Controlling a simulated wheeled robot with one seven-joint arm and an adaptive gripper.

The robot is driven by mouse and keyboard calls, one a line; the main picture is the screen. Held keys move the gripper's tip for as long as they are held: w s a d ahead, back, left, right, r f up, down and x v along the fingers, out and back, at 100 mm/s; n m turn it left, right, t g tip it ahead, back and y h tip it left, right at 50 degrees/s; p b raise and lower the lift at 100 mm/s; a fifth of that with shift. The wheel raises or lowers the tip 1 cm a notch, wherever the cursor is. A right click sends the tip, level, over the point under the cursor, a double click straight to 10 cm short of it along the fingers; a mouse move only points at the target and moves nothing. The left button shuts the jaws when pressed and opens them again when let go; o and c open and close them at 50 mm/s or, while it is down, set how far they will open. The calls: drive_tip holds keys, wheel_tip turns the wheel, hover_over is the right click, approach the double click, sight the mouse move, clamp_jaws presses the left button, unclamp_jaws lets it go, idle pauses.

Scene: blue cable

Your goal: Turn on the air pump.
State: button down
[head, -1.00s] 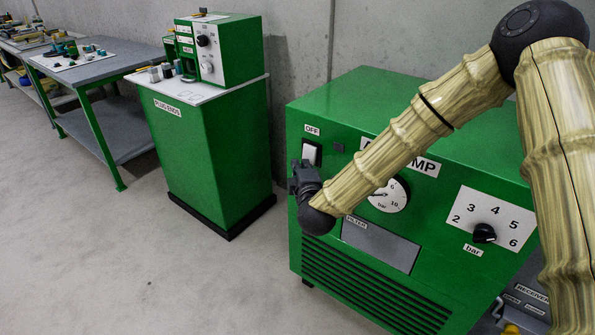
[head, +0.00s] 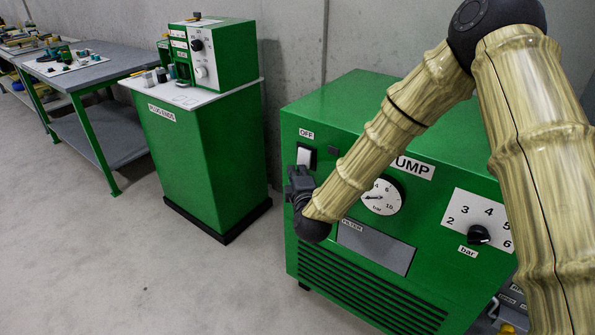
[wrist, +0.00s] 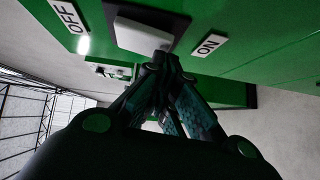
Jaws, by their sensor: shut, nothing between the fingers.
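The air pump (head: 430,290) is a big green cabinet against the wall. A white rocker switch (head: 304,156) sits in a dark frame at its upper left, below the OFF label (head: 307,133). In the wrist view the switch (wrist: 145,38) lies between the OFF label (wrist: 68,15) and the ON label (wrist: 210,45). My gripper (wrist: 162,60) is shut and empty, its fingertips at the ON-side end of the switch. I cannot tell if they touch or which way the rocker is tilted. In the head view my gripper (head: 299,176) hides the ON label.
The pump front also bears a round gauge (head: 383,196), a grey filter panel (head: 376,246) and a black bar knob (head: 478,235). A green PLUG ENDS stand (head: 205,165) is to the left, with a workbench (head: 95,73) beyond. The floor in front is clear.

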drive_tip(key=shift+w+d+t, duration=0.25)
drive_tip(key=shift+t, duration=0.05)
idle(0.4)
drive_tip(key=s+f, duration=0.1)
drive_tip(key=s, duration=1.2)
drive_tip(key=shift+a+f+p, duration=0.3)
drive_tip(key=shift+a+f, duration=0.05)
drive_tip(key=shift+a, duration=0.05)
